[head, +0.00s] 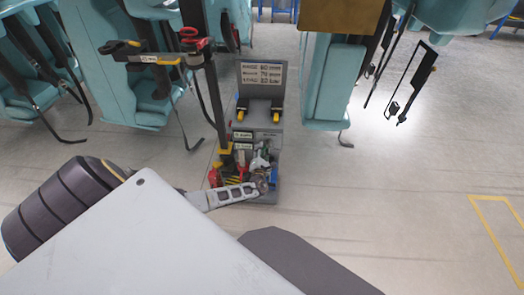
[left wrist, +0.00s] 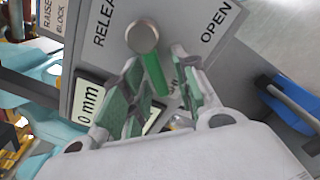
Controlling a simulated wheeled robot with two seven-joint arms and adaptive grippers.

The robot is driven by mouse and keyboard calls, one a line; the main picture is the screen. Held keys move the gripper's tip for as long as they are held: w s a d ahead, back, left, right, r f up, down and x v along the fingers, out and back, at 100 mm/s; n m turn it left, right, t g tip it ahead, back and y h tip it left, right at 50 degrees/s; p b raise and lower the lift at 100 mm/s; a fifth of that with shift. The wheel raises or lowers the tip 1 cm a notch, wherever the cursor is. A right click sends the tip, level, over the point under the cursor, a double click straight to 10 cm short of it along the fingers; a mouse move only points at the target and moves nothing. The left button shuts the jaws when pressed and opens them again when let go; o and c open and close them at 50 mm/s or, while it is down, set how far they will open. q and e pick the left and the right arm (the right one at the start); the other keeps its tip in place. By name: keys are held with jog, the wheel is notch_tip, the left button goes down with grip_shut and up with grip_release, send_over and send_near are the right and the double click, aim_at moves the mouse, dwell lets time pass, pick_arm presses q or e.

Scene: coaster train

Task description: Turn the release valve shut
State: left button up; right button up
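The release valve shows in the left wrist view as a round grey knob (left wrist: 142,36) with a lever (left wrist: 155,72) that turns green lower down. It sits on a grey panel lettered "RELEA…" and "OPEN"; part of the lettering is hidden. My left gripper (left wrist: 157,62) has its two green-padded fingers apart, one on each side of the lever. I see a gap at the fingertips and cannot tell whether either pad touches. In the head view my left gripper (head: 263,182) reaches the lower front of the grey machine (head: 272,122). My right gripper is not in view.
A display reading "0 mm" (left wrist: 89,103) is left of the fingers, and a blue part (left wrist: 285,98) is on the right. Teal seats (head: 330,85) with black restraints hang around the machine. Floor at right is clear.

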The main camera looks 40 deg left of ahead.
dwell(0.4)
pick_arm(q)
jog(key=v, duration=1.2)
dwell(0.3)
dwell(0.5)
